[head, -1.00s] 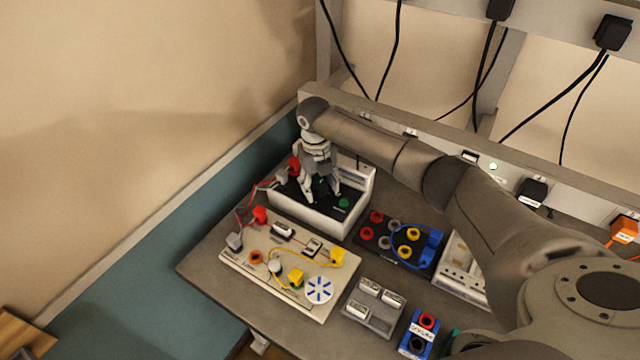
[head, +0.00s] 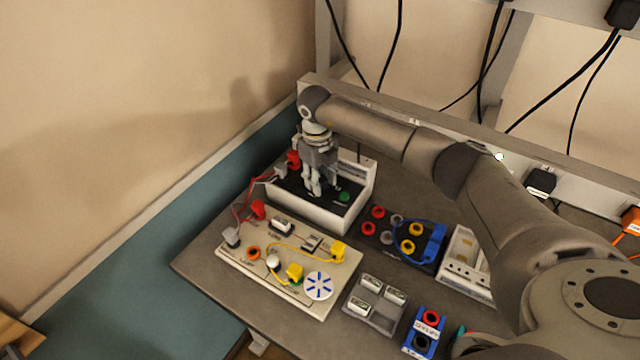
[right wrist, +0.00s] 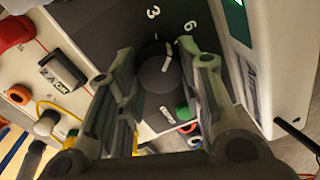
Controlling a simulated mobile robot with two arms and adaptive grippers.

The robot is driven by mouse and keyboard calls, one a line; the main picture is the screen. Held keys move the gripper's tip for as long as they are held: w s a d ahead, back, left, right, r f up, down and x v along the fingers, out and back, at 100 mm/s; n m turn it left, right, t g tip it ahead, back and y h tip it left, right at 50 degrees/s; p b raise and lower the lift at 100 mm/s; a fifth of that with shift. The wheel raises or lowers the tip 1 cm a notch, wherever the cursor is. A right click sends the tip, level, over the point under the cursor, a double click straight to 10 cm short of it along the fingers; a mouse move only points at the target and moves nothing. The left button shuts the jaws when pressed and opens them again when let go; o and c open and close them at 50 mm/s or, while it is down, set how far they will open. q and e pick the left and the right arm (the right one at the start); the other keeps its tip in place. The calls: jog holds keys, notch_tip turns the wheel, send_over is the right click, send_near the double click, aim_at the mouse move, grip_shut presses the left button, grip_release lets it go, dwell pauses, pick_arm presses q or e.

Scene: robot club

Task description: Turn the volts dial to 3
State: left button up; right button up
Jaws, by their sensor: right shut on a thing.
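The power supply (head: 312,216) is a white box with a black sloped top at the table's back left. My right gripper (head: 322,192) points down onto its top, fingers together around the dial, which they hide in the head view. In the right wrist view the dark grey round dial (right wrist: 163,82) sits between the two fingers of my right gripper (right wrist: 165,72). Its white pointer line (right wrist: 167,63) points up the picture, between the printed 3 (right wrist: 153,12) and 6 (right wrist: 190,27). My left gripper is out of view.
A red plug (head: 293,159) and a green button (head: 344,197) sit on the supply. A circuit board (head: 240,267) with leads lies in front. A black socket block (head: 385,247) and a grey battery tray (head: 388,322) are to the right.

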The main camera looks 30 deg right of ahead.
aim_at(320, 181)
jog(key=n+b, duration=0.2)
jog(key=n, duration=0.1)
jog(key=shift+d+f+b, duration=0.1)
jog(key=shift+f+b, duration=0.05)
jog(key=shift+b, duration=0.2)
jog(key=shift+n+b, duration=0.8)
jog(key=shift+n, duration=0.4)
jog(key=shift+r, duration=0.2)
jog(key=o, duration=1)
jog(key=shift+o, duration=0.2)
notch_tip(320, 181, up, 12)
jog(key=shift+s+a, duration=0.25)
jog(key=shift+a, duration=0.05)
